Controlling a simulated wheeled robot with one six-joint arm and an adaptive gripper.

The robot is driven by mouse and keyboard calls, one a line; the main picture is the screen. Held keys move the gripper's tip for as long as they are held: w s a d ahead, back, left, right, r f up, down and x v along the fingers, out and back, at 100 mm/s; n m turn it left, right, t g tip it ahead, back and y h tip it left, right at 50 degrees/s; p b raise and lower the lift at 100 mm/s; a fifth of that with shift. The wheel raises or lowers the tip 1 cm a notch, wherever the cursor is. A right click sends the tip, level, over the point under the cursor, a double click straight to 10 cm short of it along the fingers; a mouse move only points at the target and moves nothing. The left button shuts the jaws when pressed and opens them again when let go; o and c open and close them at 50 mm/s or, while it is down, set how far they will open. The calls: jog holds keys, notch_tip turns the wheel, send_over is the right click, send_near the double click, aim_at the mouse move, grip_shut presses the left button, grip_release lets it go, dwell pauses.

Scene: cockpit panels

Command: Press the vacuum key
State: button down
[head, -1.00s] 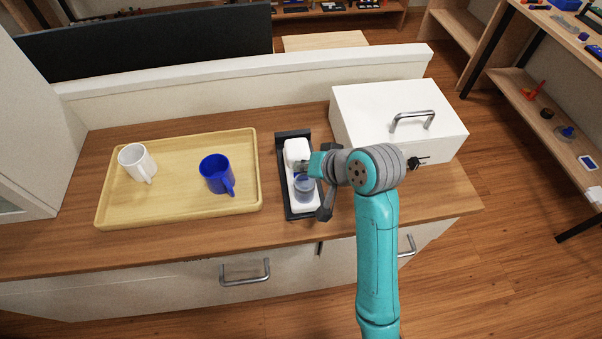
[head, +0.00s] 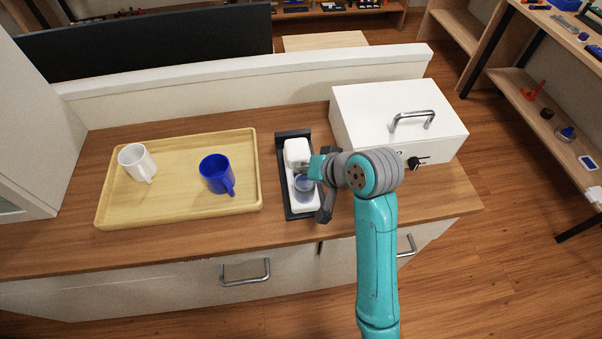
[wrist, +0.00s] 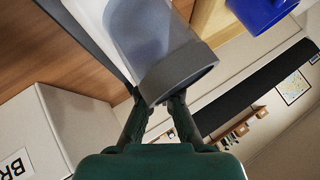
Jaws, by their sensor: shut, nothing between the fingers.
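A white device with a smoky translucent cup, which looks like the vacuum (head: 297,153), lies on a black base on the counter. In the wrist view its translucent cup (wrist: 145,35) ends in a grey rim (wrist: 178,72), close in front of my fingers. My gripper (head: 316,169) is over the right side of the device in the head view. In the wrist view my gripper (wrist: 157,106) has its fingers shut and empty, with the tips partly hidden by the grey rim. Whether they touch it I cannot tell. I cannot make out a key; my gripper covers part of the device.
A wooden tray (head: 111,213) with a white mug (head: 136,162) and a blue mug (head: 214,173) stands to the left. A white box (head: 380,108) with a metal handle stands to the right, close to my arm. A low white ledge (head: 240,84) runs behind the counter.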

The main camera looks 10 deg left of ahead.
jog(key=shift+s+f, duration=0.2)
jog(key=shift+f, duration=0.6)
dwell(0.7)
jog(key=shift+r, duration=0.75)
jog(key=shift+w+a+r, duration=0.1)
jog(key=shift+w+r, duration=0.05)
jog(key=shift+r, duration=2.5)
